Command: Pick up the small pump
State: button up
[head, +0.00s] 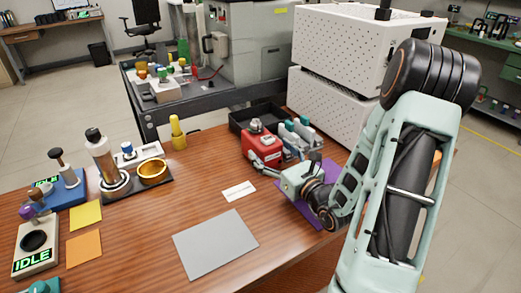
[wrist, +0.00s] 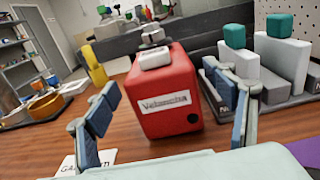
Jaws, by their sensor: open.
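The small pump appears to be the red box (wrist: 165,88) with a white label on its front and a pale knob or cap on top. It stands upright on the wooden table, and in the head view the same red pump (head: 262,144) sits just beyond my gripper. My gripper (wrist: 168,125) is open, its blue-grey fingers apart, one to the left and one to the right of the pump's front. I cannot tell whether either finger touches it. In the head view my gripper (head: 270,163) partly covers the pump's lower front.
A rack with white and teal-topped pieces (wrist: 280,62) stands close on the right. A black tray (head: 248,118) lies behind. A white card (head: 239,191) and grey sheet (head: 215,243) lie on the table's front. A yellow bottle (head: 178,132) stands to the left.

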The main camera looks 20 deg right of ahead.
jog(key=w, duration=0.1)
jog(key=w+b, duration=0.1)
jog(key=w, duration=0.1)
jog(key=w+a, duration=0.1)
jog(key=w, duration=0.1)
jog(key=shift+w+f, duration=0.25)
jog(key=shift+f, duration=0.15)
jog(key=shift+c, duration=0.4)
jog(key=c, duration=1.8)
jog(key=shift+r, duration=0.1)
